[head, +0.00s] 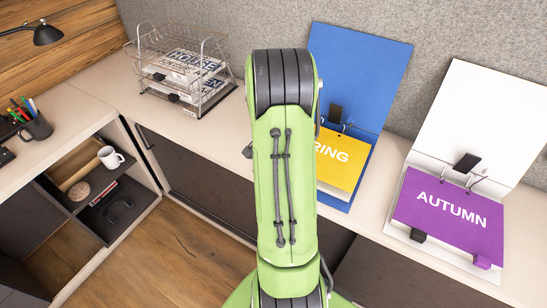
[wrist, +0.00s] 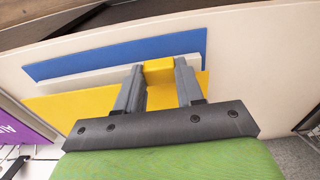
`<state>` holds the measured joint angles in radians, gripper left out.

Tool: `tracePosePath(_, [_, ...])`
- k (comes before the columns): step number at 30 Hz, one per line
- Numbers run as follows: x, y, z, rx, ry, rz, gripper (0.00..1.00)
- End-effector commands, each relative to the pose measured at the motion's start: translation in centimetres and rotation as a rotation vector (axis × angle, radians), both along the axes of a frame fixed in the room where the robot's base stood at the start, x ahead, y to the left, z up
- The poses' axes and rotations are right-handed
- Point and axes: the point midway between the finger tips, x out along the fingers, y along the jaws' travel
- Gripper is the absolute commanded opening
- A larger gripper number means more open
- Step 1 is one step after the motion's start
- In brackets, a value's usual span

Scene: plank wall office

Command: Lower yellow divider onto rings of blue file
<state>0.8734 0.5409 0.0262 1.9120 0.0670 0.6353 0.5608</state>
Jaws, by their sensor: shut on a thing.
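The blue file (head: 362,68) stands open on the counter, its cover leaning against the grey wall. The yellow divider (head: 342,165), with "RING" readable, lies over its lower half. Its top edge is near the file's metal rings and black clip (head: 336,112); I cannot tell whether the rings pass through it. In the wrist view my gripper (wrist: 159,74) is shut on the yellow tab (wrist: 159,66) at the edge of the yellow divider (wrist: 75,104). A pale strip and the blue file's edge (wrist: 120,54) show beyond it. My arm hides the gripper in the head view.
A white file (head: 475,110) with a purple "AUTUMN" divider (head: 440,210) stands open to the right. A wire tray rack (head: 185,65) stands at the back left. A mug (head: 110,157) sits on a lower shelf. The counter (head: 150,100) between rack and front edge is partly clear.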

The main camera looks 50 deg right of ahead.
Motion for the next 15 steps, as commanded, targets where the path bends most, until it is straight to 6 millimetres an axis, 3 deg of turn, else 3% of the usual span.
tracePosePath(15, [0.0, 0.0, -1.4, 0.000, 0.000, 0.000, 0.00])
